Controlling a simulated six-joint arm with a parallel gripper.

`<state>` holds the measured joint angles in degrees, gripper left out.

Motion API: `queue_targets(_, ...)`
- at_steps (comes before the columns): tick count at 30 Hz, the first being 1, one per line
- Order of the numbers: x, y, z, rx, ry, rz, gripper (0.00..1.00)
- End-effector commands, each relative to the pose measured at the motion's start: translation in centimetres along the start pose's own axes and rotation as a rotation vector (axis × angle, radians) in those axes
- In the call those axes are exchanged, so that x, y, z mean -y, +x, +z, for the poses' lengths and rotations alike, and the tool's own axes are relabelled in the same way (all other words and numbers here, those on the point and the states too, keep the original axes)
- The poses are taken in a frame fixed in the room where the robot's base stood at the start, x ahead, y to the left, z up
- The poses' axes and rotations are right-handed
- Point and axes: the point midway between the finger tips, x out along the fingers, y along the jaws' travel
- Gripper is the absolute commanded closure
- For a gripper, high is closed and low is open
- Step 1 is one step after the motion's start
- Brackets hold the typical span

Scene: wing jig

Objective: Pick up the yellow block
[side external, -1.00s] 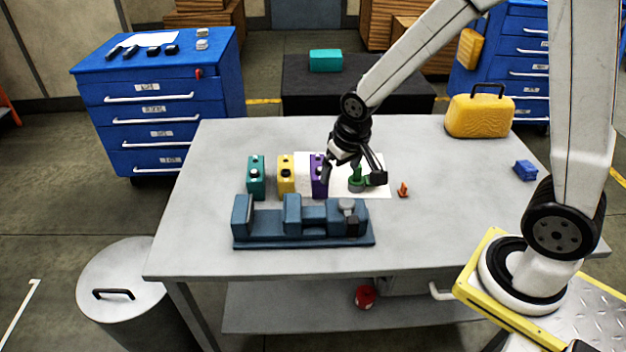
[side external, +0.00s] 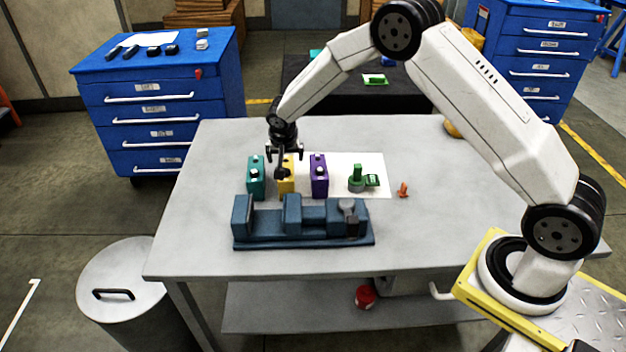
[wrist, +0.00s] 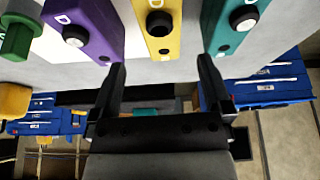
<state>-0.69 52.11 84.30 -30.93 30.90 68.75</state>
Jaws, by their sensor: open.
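In the wrist view the yellow block (wrist: 158,32) lies in line with the gap between the open fingers (wrist: 163,68). Nothing is between the fingertips there. The purple block (wrist: 85,30) and teal block (wrist: 238,25) lie to either side.
A blue-grey jig (side external: 303,225) sits in front of the blocks, close to them. A green part (side external: 357,180) stands on the white sheet (side external: 345,161) to the right, with a small orange piece (side external: 403,189) beyond. The table's right side is mostly clear.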

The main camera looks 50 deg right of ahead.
Motion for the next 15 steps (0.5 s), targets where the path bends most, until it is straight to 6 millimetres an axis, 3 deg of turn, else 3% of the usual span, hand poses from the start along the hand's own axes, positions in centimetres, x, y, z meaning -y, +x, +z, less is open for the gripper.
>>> queue_targets(8, 0.1, 0.4, -0.1, -0.004, 0.011, 0.002, 0.0)
queue_targets(15, 0.1, 2.0, -0.1, -0.003, 0.01, 0.002, 0.0)
